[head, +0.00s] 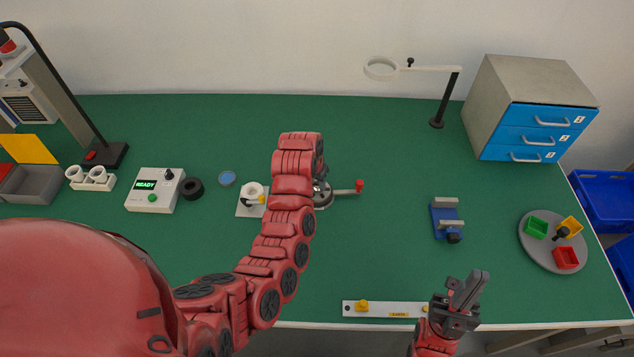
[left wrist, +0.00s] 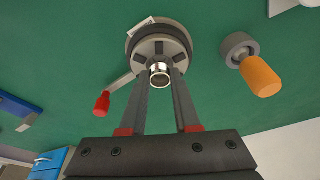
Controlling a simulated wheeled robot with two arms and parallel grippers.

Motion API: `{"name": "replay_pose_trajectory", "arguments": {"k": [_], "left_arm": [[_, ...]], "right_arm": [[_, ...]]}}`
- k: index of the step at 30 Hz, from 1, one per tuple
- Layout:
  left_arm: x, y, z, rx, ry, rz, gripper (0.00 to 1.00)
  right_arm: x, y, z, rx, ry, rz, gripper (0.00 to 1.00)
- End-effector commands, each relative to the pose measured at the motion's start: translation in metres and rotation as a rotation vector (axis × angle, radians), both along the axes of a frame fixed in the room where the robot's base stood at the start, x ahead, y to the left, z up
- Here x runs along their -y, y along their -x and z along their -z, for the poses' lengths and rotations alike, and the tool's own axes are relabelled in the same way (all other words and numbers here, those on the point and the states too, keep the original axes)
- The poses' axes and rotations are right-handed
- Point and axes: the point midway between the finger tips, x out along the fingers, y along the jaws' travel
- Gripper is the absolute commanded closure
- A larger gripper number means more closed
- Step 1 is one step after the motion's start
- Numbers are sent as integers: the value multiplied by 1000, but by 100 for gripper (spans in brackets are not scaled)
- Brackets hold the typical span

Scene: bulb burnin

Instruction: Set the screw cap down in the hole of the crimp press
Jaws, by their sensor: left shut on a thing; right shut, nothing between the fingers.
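The screw cap (left wrist: 160,78) is a small shiny metal ring. My left gripper (left wrist: 161,72) is shut on it, with a finger on each side. In the left wrist view the crimp press (left wrist: 148,45), a round grey device with a red-knobbed lever (left wrist: 103,101), lies just beyond the cap. The cap overlaps its near part in the picture; I cannot tell whether they touch, and the hole is not clearly seen. In the head view my left arm hides most of the crimp press (head: 322,195), the cap and the left fingertips. My right gripper (head: 470,289) is shut and empty near the front edge.
A white holder (head: 252,190) stands left of the press. A blue vise (head: 446,218), a round tray (head: 540,258) with small bins and a drawer cabinet (head: 520,105) are at right. A white strip (head: 384,309) lies in front. Green table between them is free.

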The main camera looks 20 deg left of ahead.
Motion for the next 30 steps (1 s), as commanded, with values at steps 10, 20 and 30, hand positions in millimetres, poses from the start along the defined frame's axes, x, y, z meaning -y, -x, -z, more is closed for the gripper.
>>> {"name": "replay_pose_trajectory", "arguments": {"k": [10, 20, 30], "left_arm": [[0, 0, 0, 0, -1, 0, 100], [0, 0, 4, 0, -1, 0, 100], [0, 0, 8, 0, -1, 0, 100]], "right_arm": [[0, 0, 1, 0, 0, 0, 100], [0, 0, 3, 0, 0, 0, 100], [0, 0, 6, 0, 0, 0, 100]]}}
